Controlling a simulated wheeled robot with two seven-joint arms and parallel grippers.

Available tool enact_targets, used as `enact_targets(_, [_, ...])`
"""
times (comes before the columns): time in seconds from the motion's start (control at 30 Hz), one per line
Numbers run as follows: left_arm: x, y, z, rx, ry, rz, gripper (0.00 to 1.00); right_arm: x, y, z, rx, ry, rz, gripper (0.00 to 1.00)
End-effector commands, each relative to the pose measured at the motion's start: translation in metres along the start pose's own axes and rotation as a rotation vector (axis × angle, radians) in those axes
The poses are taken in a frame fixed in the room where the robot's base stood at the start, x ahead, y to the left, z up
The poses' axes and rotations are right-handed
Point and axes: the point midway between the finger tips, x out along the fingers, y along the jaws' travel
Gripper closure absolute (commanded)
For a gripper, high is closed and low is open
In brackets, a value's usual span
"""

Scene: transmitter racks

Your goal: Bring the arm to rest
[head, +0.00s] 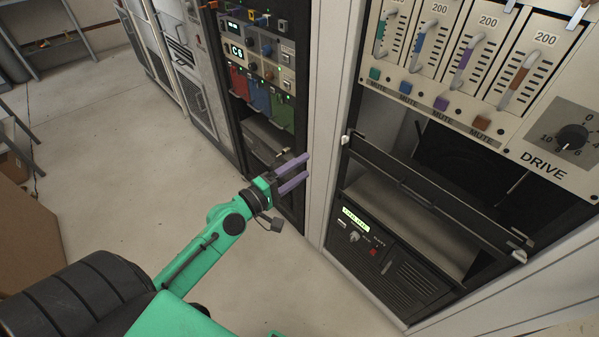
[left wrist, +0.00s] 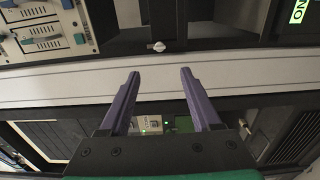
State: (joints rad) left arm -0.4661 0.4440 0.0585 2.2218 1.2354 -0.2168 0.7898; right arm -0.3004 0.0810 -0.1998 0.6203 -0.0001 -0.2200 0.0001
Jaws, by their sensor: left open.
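My left gripper (head: 294,173) has two purple fingers and a green arm that comes in from the lower left in the head view. It is open and empty, in front of the lower part of the racks, near the pale post between two cabinets. In the left wrist view the two purple fingers (left wrist: 157,90) stand apart with nothing between them. Behind them runs a pale rack post (left wrist: 235,78). My right gripper is in neither view.
The right rack holds fader modules (head: 461,53), a DRIVE knob (head: 571,137), an open bay with a dark hinged bar (head: 432,194), and a lower unit with a green display (head: 355,219). Cardboard boxes (head: 30,235) stand at left. The floor (head: 120,170) between is clear.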

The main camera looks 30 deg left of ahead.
Motion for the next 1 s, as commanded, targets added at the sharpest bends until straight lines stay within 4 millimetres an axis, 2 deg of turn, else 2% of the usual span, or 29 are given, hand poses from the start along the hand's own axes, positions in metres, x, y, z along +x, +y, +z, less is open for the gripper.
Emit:
enact_targets(0.43, [0.000, -0.001, -0.001, 0.001, 0.002, -0.002, 0.35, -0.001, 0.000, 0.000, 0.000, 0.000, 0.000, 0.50])
enact_targets(0.53, [-0.003, -0.021, -0.010, 0.037, 0.027, -0.049, 0.35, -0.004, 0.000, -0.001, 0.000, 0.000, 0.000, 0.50])
enact_targets(0.57, [-0.005, -0.034, -0.015, 0.062, 0.041, -0.079, 0.35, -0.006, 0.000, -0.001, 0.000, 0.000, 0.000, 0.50])
enact_targets(0.67, [-0.022, -0.102, -0.037, 0.197, 0.089, -0.250, 0.35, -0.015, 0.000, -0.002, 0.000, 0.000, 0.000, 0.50])
enact_targets(0.7, [-0.034, -0.137, -0.044, 0.267, 0.096, -0.339, 0.35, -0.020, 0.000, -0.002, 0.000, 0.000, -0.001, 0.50])
enact_targets(0.77, [-0.058, -0.189, -0.049, 0.378, 0.083, -0.482, 0.35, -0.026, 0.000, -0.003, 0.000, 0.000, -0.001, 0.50])
enact_targets(0.8, [-0.077, -0.222, -0.048, 0.453, 0.058, -0.577, 0.35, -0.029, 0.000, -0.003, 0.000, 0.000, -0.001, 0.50])
enact_targets(0.87, [-0.109, -0.269, -0.041, 0.561, -0.006, -0.718, 0.35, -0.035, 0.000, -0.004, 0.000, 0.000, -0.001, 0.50])
enact_targets(0.9, [-0.133, -0.298, -0.034, 0.634, -0.065, -0.810, 0.35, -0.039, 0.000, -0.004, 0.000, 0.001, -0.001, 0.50])
enact_targets(0.97, [-0.171, -0.337, -0.017, 0.740, -0.181, -0.937, 0.35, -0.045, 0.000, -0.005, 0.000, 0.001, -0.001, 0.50])
enact_targets(1.0, [-0.199, -0.360, -0.004, 0.809, -0.276, -1.015, 0.35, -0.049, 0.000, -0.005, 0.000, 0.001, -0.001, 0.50])
